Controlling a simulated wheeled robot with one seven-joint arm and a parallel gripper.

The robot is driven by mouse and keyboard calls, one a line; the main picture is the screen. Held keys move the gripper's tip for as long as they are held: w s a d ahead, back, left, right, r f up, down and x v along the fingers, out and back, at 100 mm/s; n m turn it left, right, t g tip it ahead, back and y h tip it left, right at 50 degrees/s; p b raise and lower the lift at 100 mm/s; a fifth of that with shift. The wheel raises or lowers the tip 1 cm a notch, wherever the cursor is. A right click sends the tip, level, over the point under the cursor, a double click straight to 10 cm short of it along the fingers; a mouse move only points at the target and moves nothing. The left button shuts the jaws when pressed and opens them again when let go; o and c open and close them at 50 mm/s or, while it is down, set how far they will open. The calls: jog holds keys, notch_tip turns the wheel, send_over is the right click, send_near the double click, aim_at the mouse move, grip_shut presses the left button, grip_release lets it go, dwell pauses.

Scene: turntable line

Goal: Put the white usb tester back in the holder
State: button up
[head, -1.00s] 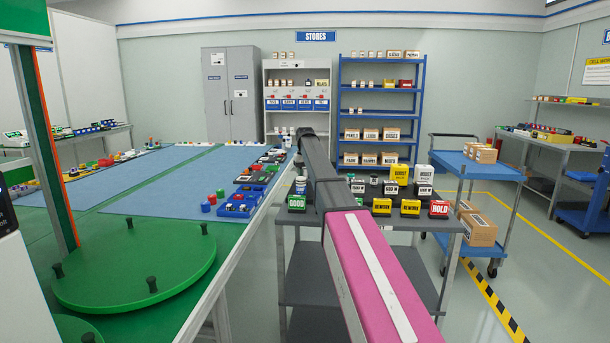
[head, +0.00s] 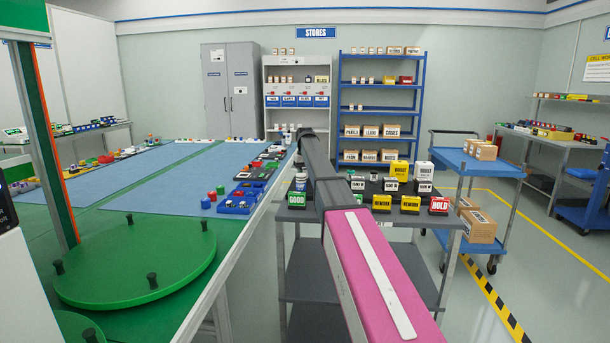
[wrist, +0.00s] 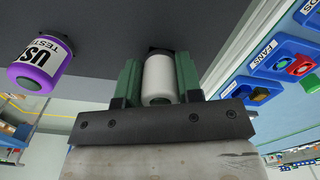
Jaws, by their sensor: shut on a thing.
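The white usb tester (wrist: 158,79) shows in the wrist view as a white cylinder between the two green fingers of my gripper (wrist: 158,70). My gripper is shut on it. The far end of the tester is close to a dark patch on a grey surface (wrist: 110,25); I cannot tell whether it touches or sits in anything there. A purple tester (wrist: 40,65) labelled USB TESTER stands to the left, apart from my gripper. In the head view my arm hides the gripper and the white tester. I cannot make out the holder clearly.
Blue bins (wrist: 275,55), one labelled FANS, lie to the right in the wrist view. In the head view a grey cart (head: 310,214) carries several labelled blocks, including a red HOLD block (head: 439,205). A green turntable (head: 135,265) is at left.

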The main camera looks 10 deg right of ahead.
jog(key=shift+f, duration=0.15)
jog(key=o, duration=1.1)
